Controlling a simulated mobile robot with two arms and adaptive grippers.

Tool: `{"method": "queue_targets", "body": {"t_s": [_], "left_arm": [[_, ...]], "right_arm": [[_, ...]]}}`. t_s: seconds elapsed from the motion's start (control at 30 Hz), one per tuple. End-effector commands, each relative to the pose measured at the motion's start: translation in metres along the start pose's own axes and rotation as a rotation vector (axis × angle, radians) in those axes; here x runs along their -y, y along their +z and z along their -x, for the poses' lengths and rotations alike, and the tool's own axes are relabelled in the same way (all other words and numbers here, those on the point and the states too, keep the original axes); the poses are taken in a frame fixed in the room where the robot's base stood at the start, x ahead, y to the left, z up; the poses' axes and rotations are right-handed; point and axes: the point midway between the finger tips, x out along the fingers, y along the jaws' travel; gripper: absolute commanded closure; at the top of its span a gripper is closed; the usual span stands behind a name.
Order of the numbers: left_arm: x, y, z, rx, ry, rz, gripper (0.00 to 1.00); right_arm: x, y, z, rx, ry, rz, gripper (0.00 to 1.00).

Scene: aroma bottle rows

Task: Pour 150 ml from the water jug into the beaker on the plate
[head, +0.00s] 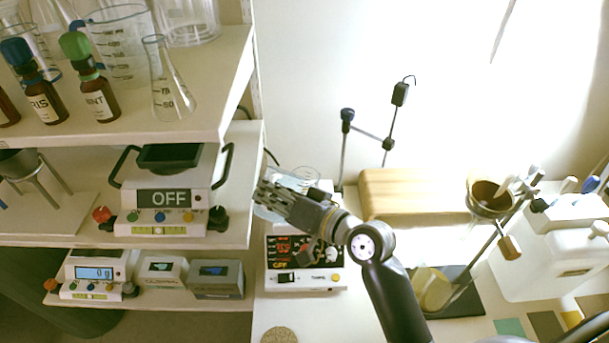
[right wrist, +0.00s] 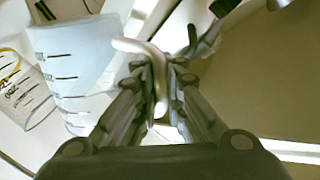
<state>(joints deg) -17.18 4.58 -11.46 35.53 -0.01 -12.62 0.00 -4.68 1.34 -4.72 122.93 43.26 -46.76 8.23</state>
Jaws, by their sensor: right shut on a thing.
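My right gripper (head: 268,197) is shut on the pale handle (right wrist: 157,80) of the water jug. The jug (right wrist: 80,60) is clear with dark graduation marks and holds bluish water. In the head view the jug (head: 289,183) is largely hidden behind my gripper, above the hot plate. Its exact tilt is hard to tell. A clear glass rim, seemingly the beaker (head: 309,173), shows just behind and right of the jug. In the right wrist view a marked glass (right wrist: 18,95), likely the beaker, is beside the jug. The hot plate (head: 322,281) has a dark display with red characters. My left gripper is not in view.
A shelf unit (head: 232,85) with bottles (head: 100,97), a flask (head: 168,95) and a balance reading OFF (head: 165,198) stands close on the left. A wooden block (head: 410,193) and a thin black stand (head: 344,150) are behind. A white container (head: 548,262) stands at right.

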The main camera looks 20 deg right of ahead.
Motion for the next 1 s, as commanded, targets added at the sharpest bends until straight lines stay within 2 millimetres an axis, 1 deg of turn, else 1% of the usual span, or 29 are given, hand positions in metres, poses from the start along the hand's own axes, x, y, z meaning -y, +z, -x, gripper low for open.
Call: {"method": "queue_targets", "body": {"t_s": [1.0], "left_arm": [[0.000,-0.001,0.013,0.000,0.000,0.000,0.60]], "right_arm": [[0.007,-0.009,0.001,0.000,-0.003,-0.016,1.00]]}}
